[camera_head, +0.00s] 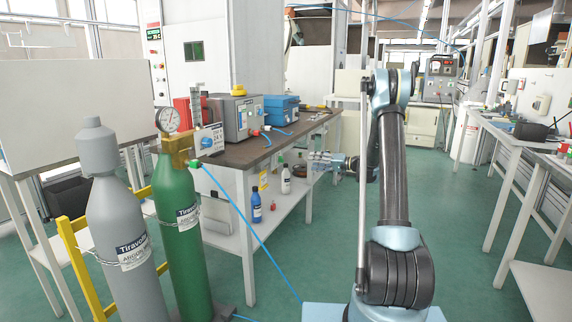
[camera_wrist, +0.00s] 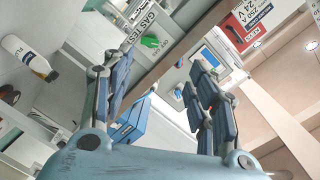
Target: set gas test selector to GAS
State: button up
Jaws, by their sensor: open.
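The gas test selector is a green knob (camera_wrist: 150,41) on a pale panel marked GAS TEST, at the top middle of the wrist view. The view is tilted, and I cannot read clearly which mark the knob points at. I cannot make the knob out in the head view. My gripper (camera_wrist: 160,97) is open and empty, its two blue-padded fingers wide apart, with the knob beyond and above the gap between them.
The workbench (camera_head: 262,150) carries a grey box (camera_head: 233,118) and a blue box (camera_head: 281,108). A blue bottle (camera_head: 256,206) and a white bottle (camera_head: 285,180) stand on its lower shelf. Grey and green gas cylinders (camera_head: 180,235) stand at left. The floor (camera_head: 455,225) is open at right.

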notch_tip(320, 180, down, 2)
jog(key=w+y, duration=0.1)
jog(key=w, duration=0.1)
send_near(283, 160)
jog(key=shift+t, duration=0.4)
jog(key=x, duration=0.8)
jog(key=shift+a, duration=0.3)
jog(key=shift+c, duration=0.3)
jog(key=c, duration=1)
